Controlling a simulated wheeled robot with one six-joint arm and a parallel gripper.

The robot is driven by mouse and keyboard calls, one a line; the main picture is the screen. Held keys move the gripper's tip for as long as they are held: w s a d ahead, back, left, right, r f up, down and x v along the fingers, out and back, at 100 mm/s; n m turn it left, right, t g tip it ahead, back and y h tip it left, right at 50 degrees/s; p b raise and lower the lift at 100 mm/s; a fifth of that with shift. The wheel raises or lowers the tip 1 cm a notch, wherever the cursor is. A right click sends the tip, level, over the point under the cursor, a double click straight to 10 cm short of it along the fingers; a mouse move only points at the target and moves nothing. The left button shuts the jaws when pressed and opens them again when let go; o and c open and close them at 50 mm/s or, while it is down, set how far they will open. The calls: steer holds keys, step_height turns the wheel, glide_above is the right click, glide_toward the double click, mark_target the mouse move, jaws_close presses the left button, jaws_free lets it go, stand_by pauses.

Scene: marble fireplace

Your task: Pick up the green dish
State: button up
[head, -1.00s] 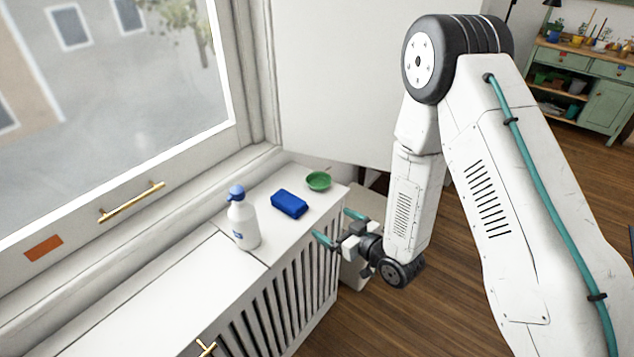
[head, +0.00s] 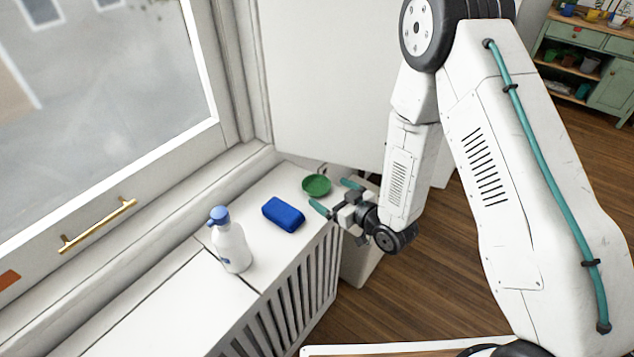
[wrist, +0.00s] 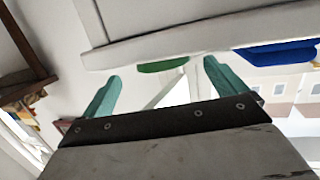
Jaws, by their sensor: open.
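The green dish (head: 316,185) is a small round shallow bowl on the white cabinet top, near its far right corner. My gripper (head: 335,196) is open and empty, its two teal fingers pointing left toward the dish from the right edge of the cabinet. In the head view the fingertips look close to the dish; I cannot tell the exact gap. In the wrist view the green dish (wrist: 163,66) shows only as a sliver beyond the pale cabinet edge, between and ahead of the fingertips of my gripper (wrist: 162,70).
A blue block (head: 283,214) lies left of the dish and also shows in the wrist view (wrist: 280,53). The slatted cabinet (head: 290,300) stands below a window. A pale bin (head: 362,262) stands beside it.

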mark_target(310, 181)
steer(key=x, duration=0.6)
steer(key=shift+w+a+f, duration=0.1)
steer(key=shift+a, duration=0.25)
steer(key=shift+c, duration=0.4)
steer(key=c, duration=1)
